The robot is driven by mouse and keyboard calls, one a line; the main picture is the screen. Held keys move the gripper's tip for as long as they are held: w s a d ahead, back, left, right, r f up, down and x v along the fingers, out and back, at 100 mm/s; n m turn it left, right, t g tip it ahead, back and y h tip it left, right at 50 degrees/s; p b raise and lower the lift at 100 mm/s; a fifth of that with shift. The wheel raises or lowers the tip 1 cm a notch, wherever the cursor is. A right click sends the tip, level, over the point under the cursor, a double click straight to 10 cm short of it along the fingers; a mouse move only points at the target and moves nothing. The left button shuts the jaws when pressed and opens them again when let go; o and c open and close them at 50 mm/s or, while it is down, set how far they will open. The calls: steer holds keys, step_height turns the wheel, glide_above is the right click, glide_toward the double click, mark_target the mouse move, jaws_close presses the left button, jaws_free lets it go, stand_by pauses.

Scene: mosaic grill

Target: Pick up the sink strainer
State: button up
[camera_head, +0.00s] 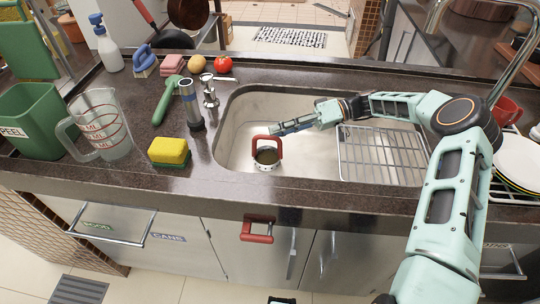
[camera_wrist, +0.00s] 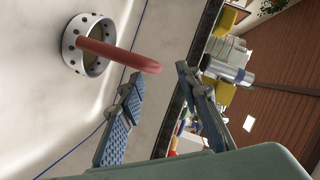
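The sink strainer is a pale metal ring with holes and an upright red loop handle (camera_head: 267,139). It sits on the sink floor, towards the left side of the basin. It also shows at the upper left of the wrist view (camera_wrist: 112,53). My gripper (camera_head: 274,128) reaches in from the right, low in the basin beside the handle. In the wrist view my gripper (camera_wrist: 160,73) is open, its two fingers well apart. The handle's tip is close to the left finger's tip; I cannot tell whether they touch. Nothing is held.
The sink (camera_head: 235,130) has a raised rim all round. A wire rack (camera_head: 380,155) covers its right part. A yellow sponge (camera_head: 169,152), a pepper mill (camera_head: 190,105) and a measuring jug (camera_head: 100,125) stand on the counter to the left. Plates (camera_head: 520,160) stand at the right.

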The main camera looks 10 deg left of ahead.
mark_target(261, 135)
steer(key=x, duration=0.5)
steer(key=shift+a+f, duration=0.25)
steer(key=shift+a, duration=0.05)
jaws_close()
